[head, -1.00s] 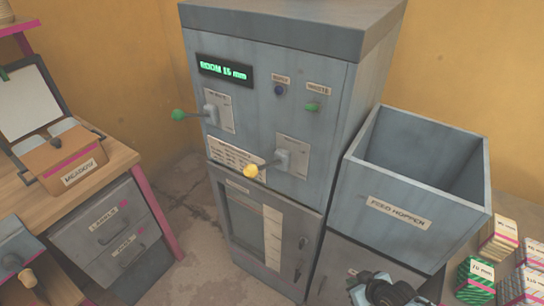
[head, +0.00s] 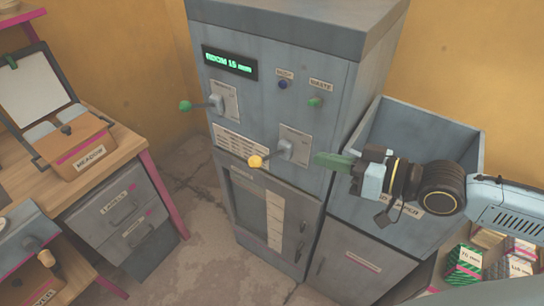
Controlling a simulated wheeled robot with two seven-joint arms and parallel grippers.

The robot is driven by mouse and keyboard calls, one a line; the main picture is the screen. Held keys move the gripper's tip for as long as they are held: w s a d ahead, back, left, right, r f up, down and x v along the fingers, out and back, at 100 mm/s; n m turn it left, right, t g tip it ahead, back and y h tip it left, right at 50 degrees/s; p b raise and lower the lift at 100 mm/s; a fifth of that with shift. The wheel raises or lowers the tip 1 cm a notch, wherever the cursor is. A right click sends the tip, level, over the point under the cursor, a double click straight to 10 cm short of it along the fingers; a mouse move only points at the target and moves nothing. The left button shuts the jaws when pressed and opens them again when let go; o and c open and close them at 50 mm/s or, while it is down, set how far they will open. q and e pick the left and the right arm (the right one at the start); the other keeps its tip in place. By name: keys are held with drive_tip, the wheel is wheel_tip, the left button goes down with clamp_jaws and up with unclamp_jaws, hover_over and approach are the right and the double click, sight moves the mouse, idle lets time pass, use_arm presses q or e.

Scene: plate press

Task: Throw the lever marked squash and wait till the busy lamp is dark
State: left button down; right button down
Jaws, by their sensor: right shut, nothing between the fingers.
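The grey press cabinet (head: 268,110) stands in the middle of the head view. Its upper lever (head: 186,105) has a green knob and sticks out to the left. Its lower lever (head: 256,161) has a yellow knob and also points left. The plates behind both levers are too small to read, so I cannot tell which is marked squash. The busy lamp (head: 283,85) is a small round lamp that looks dark blue, unlit. My right gripper (head: 322,159) is shut and empty, with green fingertips, in front of the cabinet to the right of the yellow-knobbed lever, apart from it.
A green display (head: 230,62) reads "ROOM 15 mm". A green button (head: 315,102) sits under the waste label. The open feed hopper (head: 470,150) stands at the right, partly behind my right arm. A wooden bench (head: 125,152) with drawers is at the left.

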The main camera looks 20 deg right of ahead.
sight(270, 156)
drive_tip(key=f+p+x, duration=0.1)
drive_tip(key=f+x, duration=0.2)
drive_tip(key=x, duration=1)
drive_tip(key=shift+s, duration=0.45)
drive_tip(key=shift+a, duration=0.15)
